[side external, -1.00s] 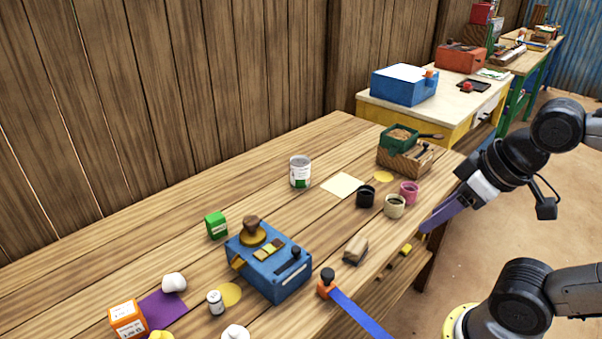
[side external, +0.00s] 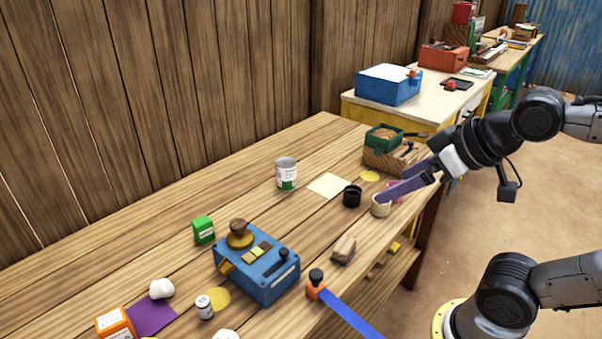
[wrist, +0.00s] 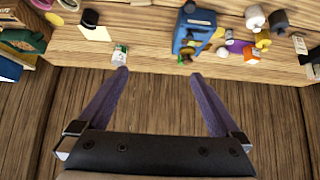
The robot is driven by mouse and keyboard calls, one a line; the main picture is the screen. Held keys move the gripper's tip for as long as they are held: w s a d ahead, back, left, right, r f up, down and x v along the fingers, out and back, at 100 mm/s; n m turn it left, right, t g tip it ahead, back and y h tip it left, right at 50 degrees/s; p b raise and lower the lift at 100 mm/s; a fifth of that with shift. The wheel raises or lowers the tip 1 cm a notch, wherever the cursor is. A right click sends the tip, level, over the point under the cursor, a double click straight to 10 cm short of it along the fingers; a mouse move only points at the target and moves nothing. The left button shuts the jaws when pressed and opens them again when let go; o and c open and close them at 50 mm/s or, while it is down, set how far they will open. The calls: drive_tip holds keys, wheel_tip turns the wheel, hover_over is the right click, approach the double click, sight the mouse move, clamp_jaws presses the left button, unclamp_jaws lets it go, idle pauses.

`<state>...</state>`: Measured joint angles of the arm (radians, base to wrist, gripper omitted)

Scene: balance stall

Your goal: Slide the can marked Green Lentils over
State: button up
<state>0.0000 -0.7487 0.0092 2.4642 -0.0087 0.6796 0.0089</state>
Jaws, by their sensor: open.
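A white can with a green lower label (side external: 286,174) stands upright on the wooden table (side external: 225,190), near the wall side; its writing is too small to read. The can also shows in the wrist view (wrist: 119,54), near the left fingertip in the picture. My gripper (side external: 380,196) is open and empty, its purple fingers over the table's right front side, well to the right of the can. In the wrist view my gripper (wrist: 158,74) has its fingers spread wide, with nothing between them.
A pale paper sheet (side external: 328,186) lies right of the can. A blue box device (side external: 258,272) and a green box (side external: 203,230) stand nearer the camera.

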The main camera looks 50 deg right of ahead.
drive_tip(key=w+d+r+t+h, duration=0.1)
drive_tip(key=w+d+r+t, duration=0.2)
drive_tip(key=w, duration=0.8)
drive_tip(key=w+r+t, duration=0.3)
drive_tip(key=w+r, duration=0.3)
drive_tip(key=w, duration=0.5)
drive_tip(key=w+d+f+m+t+h, duration=0.1)
drive_tip(key=w+d+f, duration=0.2)
drive_tip(key=w, duration=0.2)
drive_tip(key=w+d+f, duration=0.2)
drive_tip(key=w+f, duration=0.1)
drive_tip(key=w, duration=0.3)
drive_tip(key=w+d+f+m+h, duration=0.1)
drive_tip(key=w+d+f, duration=0.15)
drive_tip(key=f, duration=0.45)
drive_tip(key=w+d+f, duration=0.2)
drive_tip(key=d+f, duration=0.2)
drive_tip(key=f, duration=0.3)
drive_tip(key=g, duration=0.2)
approach(282, 168)
drive_tip(key=d+f, duration=0.2)
drive_tip(key=d, duration=0.1)
drive_tip(key=shift+a+r+m, duration=0.15)
drive_tip(key=shift+r+m, duration=0.1)
drive_tip(key=shift+m, duration=0.15)
drive_tip(key=shift+w, duration=0.1)
drive_tip(key=x, duration=1.3)
drive_tip(key=shift+w+f, duration=0.25)
drive_tip(key=shift+f, duration=0.05)
